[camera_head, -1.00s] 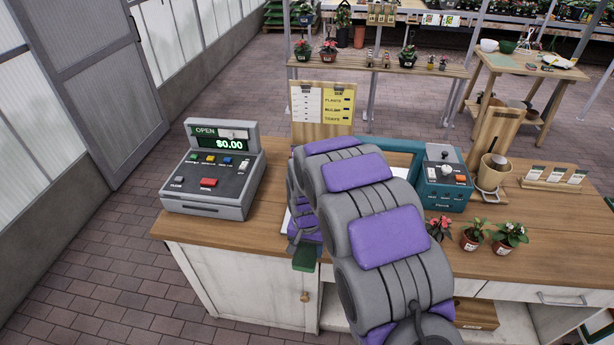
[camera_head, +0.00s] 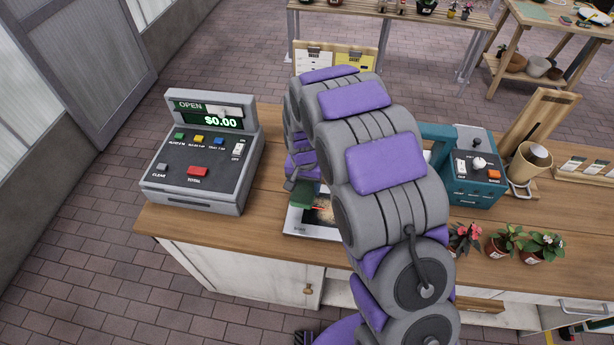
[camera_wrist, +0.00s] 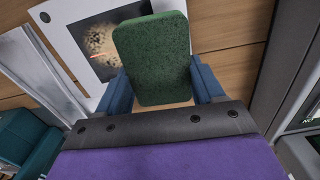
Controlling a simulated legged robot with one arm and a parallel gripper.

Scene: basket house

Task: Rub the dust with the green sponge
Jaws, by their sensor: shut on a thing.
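My gripper (camera_wrist: 153,88) is shut on the green sponge (camera_wrist: 152,55), held between its two blue fingers in the wrist view. The dust (camera_wrist: 104,46) is a tan, speckled patch on the dark panel of a white-framed flat device on the counter. In the wrist view the sponge lies just right of the dust and overlaps its edge; I cannot tell whether it touches the panel. In the head view the sponge (camera_head: 302,197) shows at the device's (camera_head: 296,224) left part, and my arm hides much of the device and the gripper.
A grey cash register (camera_head: 203,160) stands on the wooden counter (camera_head: 205,235) to the left. A teal machine (camera_head: 474,190), a cup (camera_head: 530,163) and several potted plants (camera_head: 503,242) stand to the right. A clipboard sign (camera_head: 335,64) stands behind.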

